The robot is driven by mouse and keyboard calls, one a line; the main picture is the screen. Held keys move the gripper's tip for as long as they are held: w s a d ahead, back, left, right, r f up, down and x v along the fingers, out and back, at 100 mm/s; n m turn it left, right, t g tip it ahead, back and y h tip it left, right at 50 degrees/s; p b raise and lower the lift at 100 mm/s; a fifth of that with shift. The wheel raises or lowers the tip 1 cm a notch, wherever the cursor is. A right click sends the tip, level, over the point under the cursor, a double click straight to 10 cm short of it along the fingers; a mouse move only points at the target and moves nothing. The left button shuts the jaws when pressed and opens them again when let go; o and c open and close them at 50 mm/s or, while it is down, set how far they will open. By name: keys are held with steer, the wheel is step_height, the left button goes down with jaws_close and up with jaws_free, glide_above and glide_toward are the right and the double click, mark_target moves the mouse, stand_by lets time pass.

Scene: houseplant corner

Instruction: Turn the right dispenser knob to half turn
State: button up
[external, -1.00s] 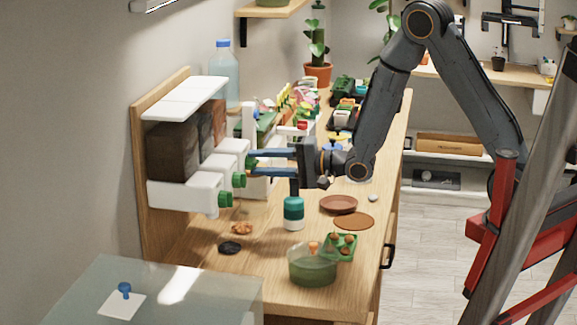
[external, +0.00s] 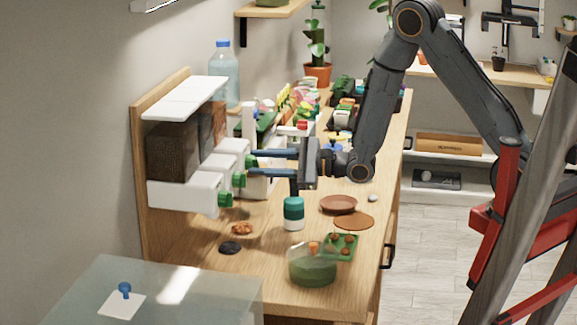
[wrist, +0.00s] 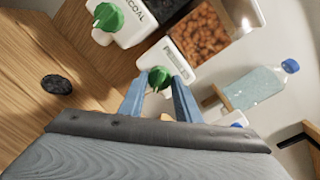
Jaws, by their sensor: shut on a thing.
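The right dispenser's green knob (wrist: 158,77) sits between the blue fingertips of my gripper (wrist: 160,88) in the wrist view. In the external view the same knob (external: 251,161) is the farthest of the row, and my gripper (external: 250,163) is shut on it from the right. The knob's pointer angle is hard to read between the fingers. The white dispenser front (wrist: 172,58) bears a label too small to read, with brown granules (wrist: 200,40) behind a window.
Two other green knobs, the middle one (external: 239,180) and the near one (external: 225,199), are close to the lower finger. A teal-and-white bottle (external: 293,213) stands below my gripper. A clear blue-capped bottle (external: 224,75) stands behind the dispensers.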

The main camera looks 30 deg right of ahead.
steer(key=m+p, duration=0.4)
steer(key=p, duration=0.1)
steer(key=shift+p, duration=0.3)
steer(key=shift+s+m+p, duration=0.1)
steer(key=shift+m+p, duration=0.3)
steer(key=shift+p, duration=0.7)
steer(key=shift+f+m+p, duration=0.15)
steer(key=shift+m+p, duration=0.45)
steer(key=shift+p, duration=1.45)
steer(key=o, duration=1.1)
steer(key=shift+c, duration=0.2)
steer(key=shift+d, duration=0.1)
